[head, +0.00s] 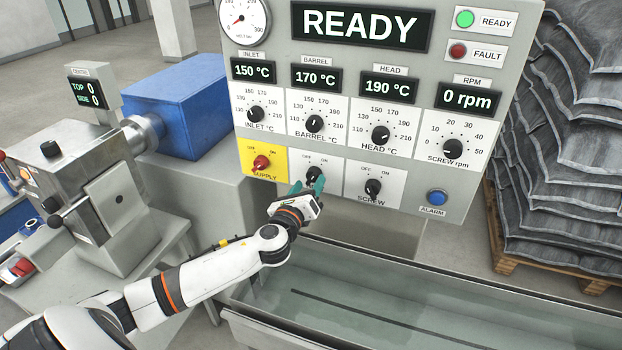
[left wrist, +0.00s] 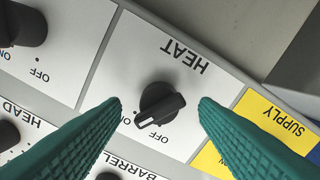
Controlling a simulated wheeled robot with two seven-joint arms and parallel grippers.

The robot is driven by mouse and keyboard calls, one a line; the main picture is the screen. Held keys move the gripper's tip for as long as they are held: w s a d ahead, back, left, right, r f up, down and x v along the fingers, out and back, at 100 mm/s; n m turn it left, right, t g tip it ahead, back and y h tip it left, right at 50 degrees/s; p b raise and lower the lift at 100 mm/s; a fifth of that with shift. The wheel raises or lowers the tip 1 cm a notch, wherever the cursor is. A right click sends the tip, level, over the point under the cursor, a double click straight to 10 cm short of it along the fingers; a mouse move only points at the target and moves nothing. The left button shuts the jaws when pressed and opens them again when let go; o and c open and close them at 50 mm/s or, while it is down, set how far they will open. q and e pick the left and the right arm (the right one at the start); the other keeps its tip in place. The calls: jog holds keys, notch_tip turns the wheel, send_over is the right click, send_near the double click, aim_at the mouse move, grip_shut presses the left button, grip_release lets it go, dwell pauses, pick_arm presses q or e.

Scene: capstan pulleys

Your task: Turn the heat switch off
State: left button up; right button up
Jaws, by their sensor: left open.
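The heat switch is a black rotary knob (left wrist: 160,103) on a white plate marked HEAT, seen upside down in the left wrist view. Its white end mark points to the lower left, towards the ON label rather than the OFF label. In the head view the knob (head: 314,174) sits in the lower row of the panel, between SUPPLY and SCREW. My left gripper (head: 308,187) is open, its teal fingers on either side of the knob; they also show in the left wrist view (left wrist: 158,110), with gaps to the knob. The gripper hides the HEAT label in the head view.
The red supply switch (head: 261,163) is just left and the black screw switch (head: 372,188) just right. Temperature dials (head: 314,123) sit above. A water trough (head: 400,310) runs below the panel. A blue box-shaped machine (head: 185,100) stands left.

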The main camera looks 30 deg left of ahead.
pick_arm(q)
jog(key=shift+x, duration=0.85)
jog(key=shift+w, duration=0.25)
jog(key=c, duration=0.8)
jog(key=shift+c, duration=0.2)
pick_arm(e)
jog(key=shift+w+r, duration=0.15)
jog(key=shift+w, duration=0.2)
